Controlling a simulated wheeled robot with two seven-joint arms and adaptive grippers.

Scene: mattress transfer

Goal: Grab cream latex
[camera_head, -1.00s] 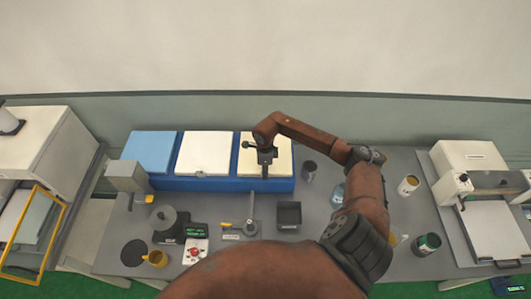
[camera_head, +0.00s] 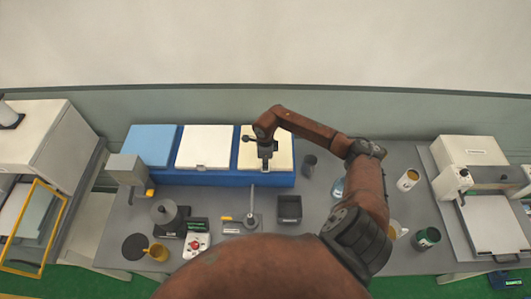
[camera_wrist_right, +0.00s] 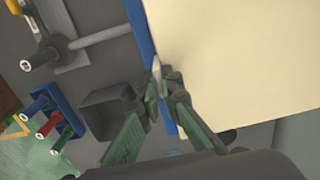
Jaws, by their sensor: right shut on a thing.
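The cream latex slab (camera_head: 283,152) lies flat in the right-hand place of a long blue tray (camera_head: 220,178) in the head view. My right gripper (camera_head: 265,164) reaches down over the slab's front edge. In the right wrist view the cream slab (camera_wrist_right: 240,50) fills the upper right, and the fingers of my right gripper (camera_wrist_right: 164,78) are closed on its edge, beside the blue tray wall. The gripped bit is mostly hidden by the fingers. My left gripper is out of view.
A white slab (camera_head: 205,146) and a light blue slab (camera_head: 150,144) share the tray. A grey cup (camera_head: 309,164) stands close right of the tray. A small dark bin (camera_head: 289,208) and a lever device (camera_head: 250,221) stand in front. A white press (camera_head: 472,180) stands right.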

